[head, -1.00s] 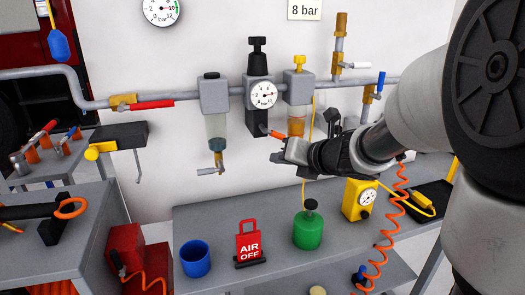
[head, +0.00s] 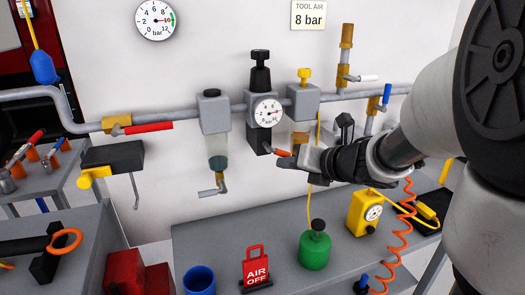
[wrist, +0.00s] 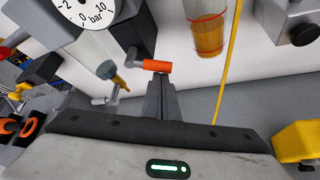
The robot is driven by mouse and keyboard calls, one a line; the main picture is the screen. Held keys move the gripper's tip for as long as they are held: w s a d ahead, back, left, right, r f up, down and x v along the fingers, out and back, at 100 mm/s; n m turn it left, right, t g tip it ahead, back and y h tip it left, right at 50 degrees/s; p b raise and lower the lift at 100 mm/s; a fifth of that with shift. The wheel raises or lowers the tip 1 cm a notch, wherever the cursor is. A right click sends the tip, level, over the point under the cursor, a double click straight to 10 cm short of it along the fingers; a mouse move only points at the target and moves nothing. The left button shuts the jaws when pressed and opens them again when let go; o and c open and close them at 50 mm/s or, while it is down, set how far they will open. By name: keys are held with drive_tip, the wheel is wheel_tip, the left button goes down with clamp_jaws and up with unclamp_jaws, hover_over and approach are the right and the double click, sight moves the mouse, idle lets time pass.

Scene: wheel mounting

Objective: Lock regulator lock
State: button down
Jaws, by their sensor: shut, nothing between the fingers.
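The regulator (head: 262,104) stands on the wall pipe, with a black knob (head: 260,68) on top and a round gauge (head: 267,112) on its front. Its lock is a small orange-tipped lever (head: 282,153) at the lower end of the body. It also shows in the wrist view as an orange sleeve (wrist: 157,66) on a grey stub. My gripper (head: 296,158) is shut and empty, its fingertips right at the orange end. In the wrist view the closed fingers (wrist: 160,86) lie just below the orange sleeve; whether they touch it I cannot tell.
A filter bowl (head: 217,150) hangs left of the regulator, and an amber lubricator bowl (wrist: 208,36) hangs to its right. A yellow cord (wrist: 229,65) runs down close to my gripper. The bench (head: 215,235) below holds a blue cup, red sign, green can and yellow gauge box.

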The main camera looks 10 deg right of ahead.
drive_tip(key=shift+w+d+r+n+h+b, duration=0.15)
drive_tip(key=shift+r+n+h+b, duration=0.15)
drive_tip(key=shift+n+h, duration=0.15)
idle(0.3)
drive_tip(key=shift+d+r+n+h+b, duration=0.3)
drive_tip(key=shift+d+r+n+h, duration=0.05)
drive_tip(key=shift+r+n+h, duration=0.5)
drive_tip(key=shift+r, duration=0.1)
idle(0.5)
